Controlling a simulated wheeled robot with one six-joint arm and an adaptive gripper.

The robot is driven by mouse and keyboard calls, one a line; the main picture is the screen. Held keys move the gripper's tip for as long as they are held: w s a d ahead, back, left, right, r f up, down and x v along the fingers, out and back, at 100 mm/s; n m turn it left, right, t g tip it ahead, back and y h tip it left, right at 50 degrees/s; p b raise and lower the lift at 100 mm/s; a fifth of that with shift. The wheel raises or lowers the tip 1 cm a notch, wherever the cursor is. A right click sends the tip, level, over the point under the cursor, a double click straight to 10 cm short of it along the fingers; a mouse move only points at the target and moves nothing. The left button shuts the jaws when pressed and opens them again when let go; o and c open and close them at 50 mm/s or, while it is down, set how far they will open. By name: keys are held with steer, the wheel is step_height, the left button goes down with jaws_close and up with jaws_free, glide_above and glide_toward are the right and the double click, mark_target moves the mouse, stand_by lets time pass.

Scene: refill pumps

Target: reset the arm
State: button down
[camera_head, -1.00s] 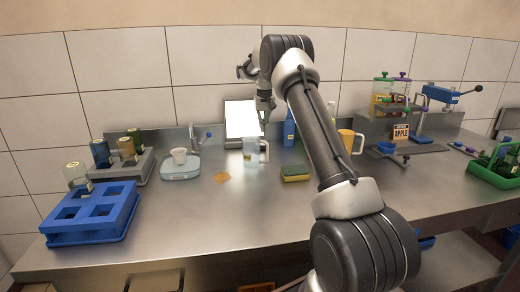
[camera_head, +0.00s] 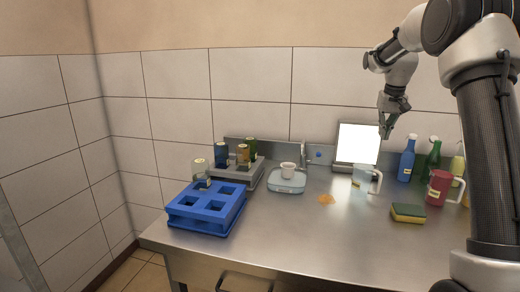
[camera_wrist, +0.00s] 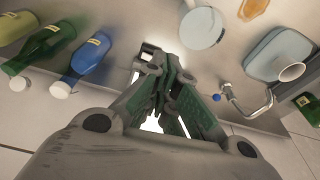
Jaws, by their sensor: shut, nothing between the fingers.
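My gripper (camera_head: 385,132) is raised in front of the tiled wall, above the back right of the counter. It points down, is shut and holds nothing. Its fingers also show in the wrist view (camera_wrist: 168,82), with the counter below them. A clear pitcher (camera_head: 362,180) stands on the counter below my gripper, apart from it. A bright white panel (camera_head: 357,143) stands behind the pitcher.
Blue (camera_head: 407,160) and green (camera_head: 432,160) bottles, a red mug (camera_head: 438,188) and a sponge (camera_head: 408,213) stand right. A blue rack (camera_head: 203,222), a grey bottle holder (camera_head: 250,180) and a scale with a white cup (camera_head: 288,172) stand left. An orange patch (camera_head: 326,199) lies mid-counter.

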steer(key=s+a+r, duration=0.2)
steer(key=s, duration=0.6)
steer(key=s+a+r+n+t, duration=0.1)
steer(key=s+a+r, duration=0.15)
steer(key=s, duration=0.55)
steer(key=s+a+r, duration=0.2)
steer(key=s+r, duration=0.1)
steer(key=s, duration=0.6)
steer(key=s+a+f, duration=0.1)
steer(key=s+f, duration=0.3)
steer(key=s, duration=0.4)
steer(key=s+a+f+n+t, duration=0.1)
steer(key=s+f, duration=0.3)
steer(key=s, duration=0.5)
steer(key=shift+s, duration=0.15)
